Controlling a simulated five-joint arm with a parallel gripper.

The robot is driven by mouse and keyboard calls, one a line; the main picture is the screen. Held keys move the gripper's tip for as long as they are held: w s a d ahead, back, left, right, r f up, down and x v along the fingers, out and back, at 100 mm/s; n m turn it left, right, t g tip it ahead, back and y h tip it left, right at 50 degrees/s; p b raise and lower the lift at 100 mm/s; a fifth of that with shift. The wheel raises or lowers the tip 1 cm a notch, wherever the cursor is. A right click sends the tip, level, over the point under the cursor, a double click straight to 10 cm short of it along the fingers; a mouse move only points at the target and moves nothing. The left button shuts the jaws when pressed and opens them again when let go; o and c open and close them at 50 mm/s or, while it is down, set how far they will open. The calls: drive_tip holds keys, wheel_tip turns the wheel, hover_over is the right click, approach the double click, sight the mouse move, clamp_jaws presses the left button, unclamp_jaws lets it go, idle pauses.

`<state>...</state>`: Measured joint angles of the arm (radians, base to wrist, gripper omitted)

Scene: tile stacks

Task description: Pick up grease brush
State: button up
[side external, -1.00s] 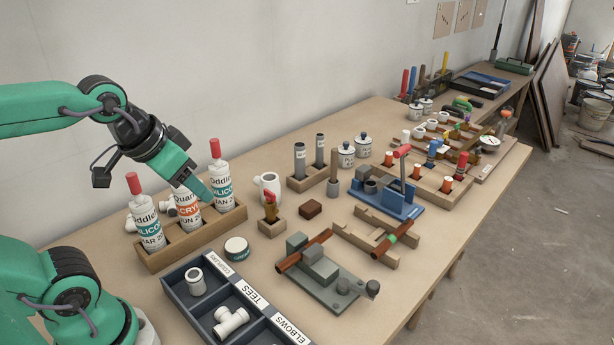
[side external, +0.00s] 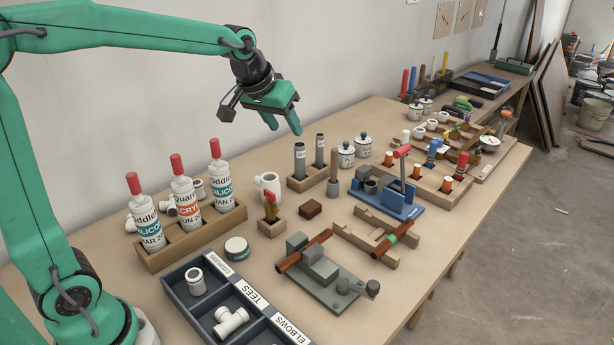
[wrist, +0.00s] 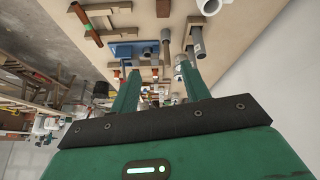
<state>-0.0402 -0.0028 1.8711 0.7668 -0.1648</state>
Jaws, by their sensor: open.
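No object is plainly marked as the grease brush. A likely match is the upright tool with a thick wooden handle and a dark grey lower end (side external: 333,171), standing in front of the two grey tubes; I cannot make out bristles. It seems to show between my fingers in the wrist view (wrist: 166,52). My gripper (side external: 284,126) is open and empty, high above the table, left of and above that tool. Its two green fingers also show spread apart in the wrist view (wrist: 158,70).
Two grey tubes (side external: 300,158) stand in a wooden block behind the tool. White lidded jars (side external: 363,146) are to its right, a blue press (side external: 387,200) in front right. A compartment tray (side external: 185,303) lies in front.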

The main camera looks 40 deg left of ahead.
drive_tip(key=w+a+f, duration=0.1)
drive_tip(key=w+f, duration=0.3)
drive_tip(key=w, duration=0.5)
drive_tip(key=n, duration=0.2)
approach(333, 150)
drive_tip(key=x, duration=0.3)
drive_tip(key=shift+x, duration=3.9)
drive_tip(key=shift+w, duration=0.1)
clamp_jaws()
